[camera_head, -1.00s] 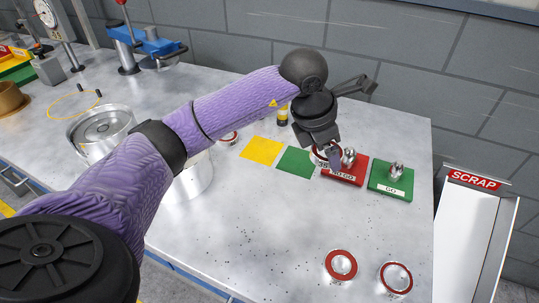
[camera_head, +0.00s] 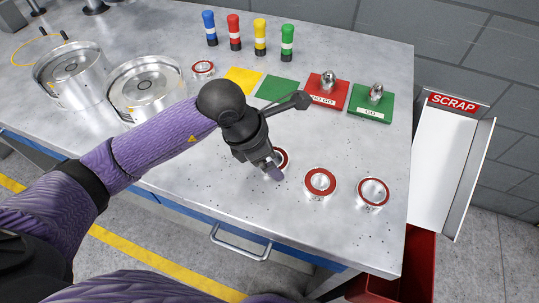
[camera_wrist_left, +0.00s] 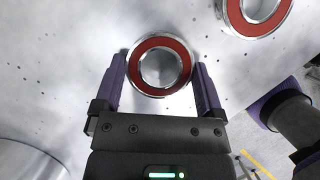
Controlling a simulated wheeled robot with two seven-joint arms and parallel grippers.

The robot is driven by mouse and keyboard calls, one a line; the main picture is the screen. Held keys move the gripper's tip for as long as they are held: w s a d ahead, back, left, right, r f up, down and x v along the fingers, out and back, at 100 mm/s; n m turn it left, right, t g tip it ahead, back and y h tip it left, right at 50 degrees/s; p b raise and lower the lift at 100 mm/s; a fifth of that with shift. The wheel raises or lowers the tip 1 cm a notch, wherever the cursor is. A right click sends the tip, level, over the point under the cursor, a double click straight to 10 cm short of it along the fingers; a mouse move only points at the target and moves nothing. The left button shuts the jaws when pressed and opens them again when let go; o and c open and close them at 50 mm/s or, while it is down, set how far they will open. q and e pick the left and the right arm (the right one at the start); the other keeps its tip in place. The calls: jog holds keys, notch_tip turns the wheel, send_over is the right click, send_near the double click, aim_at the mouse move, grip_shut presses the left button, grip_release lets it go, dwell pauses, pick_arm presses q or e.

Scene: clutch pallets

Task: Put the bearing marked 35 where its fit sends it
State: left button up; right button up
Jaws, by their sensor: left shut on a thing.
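My left gripper (camera_head: 271,168) is shut on a red-ringed bearing (camera_head: 283,156) at the left end of a row near the table's front. In the left wrist view the bearing (camera_wrist_left: 160,68) sits between the two purple fingers (camera_wrist_left: 160,84). Its marking is not readable now, and I cannot tell whether it touches the table. Two similar bearings stand to its right, one nearer (camera_head: 319,182) and one farther (camera_head: 372,192); their marks are too small to read. The red NO GO block (camera_head: 319,99) and green GO block (camera_head: 364,113) carry metal plugs. My right gripper is out of view.
Yellow (camera_head: 241,80) and green (camera_head: 277,90) squares lie left of the gauges. Another bearing (camera_head: 203,68) lies by two metal housings (camera_head: 148,83). Several coloured posts (camera_head: 260,37) stand at the back. A white SCRAP chute (camera_head: 440,155) and red bin (camera_head: 400,280) are right of the table.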

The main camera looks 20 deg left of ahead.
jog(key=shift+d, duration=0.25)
pick_arm(q)
jog(key=o, duration=1.2)
jog(key=shift+c, duration=0.2)
jog(key=shift+a+r, duration=0.1)
jog(key=shift+r, duration=0.3)
jog(key=p+v, duration=0.3)
jog(key=v, duration=0.8)
jog(key=shift+s+r, duration=0.2)
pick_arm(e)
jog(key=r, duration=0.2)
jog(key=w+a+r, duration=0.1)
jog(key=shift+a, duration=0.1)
